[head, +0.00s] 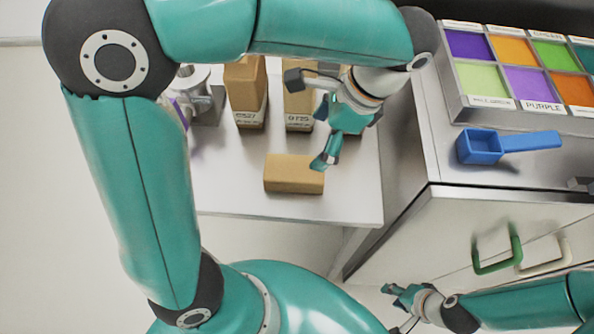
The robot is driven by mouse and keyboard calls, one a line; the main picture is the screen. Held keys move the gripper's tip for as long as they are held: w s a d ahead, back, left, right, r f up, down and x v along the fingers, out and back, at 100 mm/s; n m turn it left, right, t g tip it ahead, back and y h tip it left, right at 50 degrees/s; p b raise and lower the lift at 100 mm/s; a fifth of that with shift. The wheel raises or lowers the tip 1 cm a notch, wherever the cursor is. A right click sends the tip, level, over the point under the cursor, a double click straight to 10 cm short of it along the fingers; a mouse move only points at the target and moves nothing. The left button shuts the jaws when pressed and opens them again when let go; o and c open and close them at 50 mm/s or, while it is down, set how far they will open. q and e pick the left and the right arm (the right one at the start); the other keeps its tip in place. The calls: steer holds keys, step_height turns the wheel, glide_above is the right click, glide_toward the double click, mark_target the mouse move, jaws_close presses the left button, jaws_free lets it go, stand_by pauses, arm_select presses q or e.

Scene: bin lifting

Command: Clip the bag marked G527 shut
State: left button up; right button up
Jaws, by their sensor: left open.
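The brown bag whose label reads like G527 (245,84) stands upright on the white table; its label is small and its first character is unclear. My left gripper (306,121) is open, to the right of that bag. Its fingers are spread in front of a second brown bag (299,104), labelled something like G735, and partly cover it. I cannot tell whether they touch it. My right gripper (396,307) is low at the bottom, away from the bags; its jaw state is unclear. I cannot make out a clip.
A brown block-like package (292,175) lies on the table (345,200) below my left gripper. A metal device (200,98) stands at the left, partly behind my arm. On the right cabinet (440,165) are a blue scoop (479,147) and a tray of coloured compartments (457,95).

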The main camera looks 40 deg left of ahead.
mark_target(297, 167)
arm_select(q)
steer(key=x, duration=0.6)
steer(key=shift+f, duration=0.2)
steer(key=shift+f, duration=0.1)
steer(key=x, duration=0.4)
steer(key=shift+s+f, duration=0.15)
steer(key=shift+f, duration=0.2)
steer(key=shift+a+f, duration=0.1)
steer(key=shift+f, duration=0.05)
steer(key=shift+f, duration=0.25)
steer(key=shift+c, duration=0.3)
steer(key=c, duration=1.2)
